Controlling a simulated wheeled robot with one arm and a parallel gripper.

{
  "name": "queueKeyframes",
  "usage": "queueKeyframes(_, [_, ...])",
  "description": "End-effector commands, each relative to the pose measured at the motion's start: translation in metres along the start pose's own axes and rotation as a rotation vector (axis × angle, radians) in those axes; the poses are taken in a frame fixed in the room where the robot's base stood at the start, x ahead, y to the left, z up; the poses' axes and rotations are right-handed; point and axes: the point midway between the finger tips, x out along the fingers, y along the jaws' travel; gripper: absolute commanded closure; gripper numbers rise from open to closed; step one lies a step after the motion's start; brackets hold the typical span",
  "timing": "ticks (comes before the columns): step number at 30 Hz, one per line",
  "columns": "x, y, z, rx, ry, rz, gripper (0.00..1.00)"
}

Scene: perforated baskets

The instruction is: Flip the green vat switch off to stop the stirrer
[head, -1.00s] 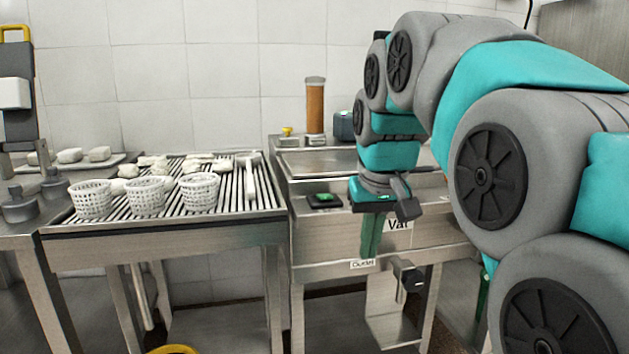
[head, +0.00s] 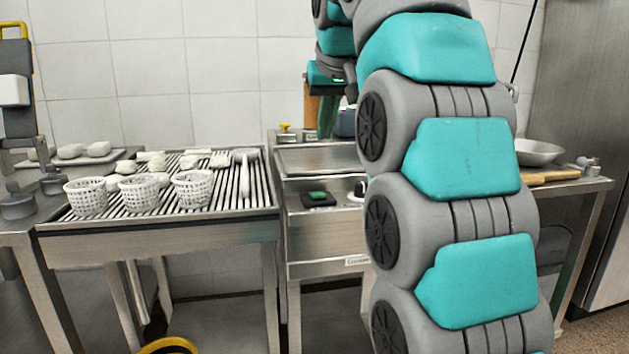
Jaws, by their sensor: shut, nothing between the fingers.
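The green vat switch (head: 317,195) sits on a small black box on the front ledge of the steel vat (head: 310,230). Its top looks green, but I cannot tell its on or off position. My gripper (head: 328,134) is shut and empty, with its green fingers pointing down. In the picture it is well above the switch and slightly right of it, apart from it, in front of the brown cylinder. My arm covers the right part of the vat. I cannot make out the stirrer.
A slatted draining table (head: 150,229) on the left holds several white perforated baskets (head: 192,189) and pale lumps. A yellow-topped valve (head: 285,128) stands behind the vat. A metal bowl (head: 537,152) is on the right counter. Space above the switch looks clear.

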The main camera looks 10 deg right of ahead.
Motion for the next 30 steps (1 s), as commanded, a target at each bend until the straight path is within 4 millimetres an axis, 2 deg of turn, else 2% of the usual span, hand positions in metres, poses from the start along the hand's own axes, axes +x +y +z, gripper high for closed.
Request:
queueKeyframes(11, [0.0, 0.0, -0.001, 0.0, 0.002, 0.0, 1.0])
queueKeyframes(16, [0.007, 0.0, 0.0, 0.0, -0.001, 0.0, 1.0])
queueKeyframes(22, [0.027, 0.0, 0.001, 0.0, -0.001, 0.0, 1.0])
queueKeyframes(30, [0.067, 0.0, 0.001, 0.0, -0.004, 0.0, 1.0])
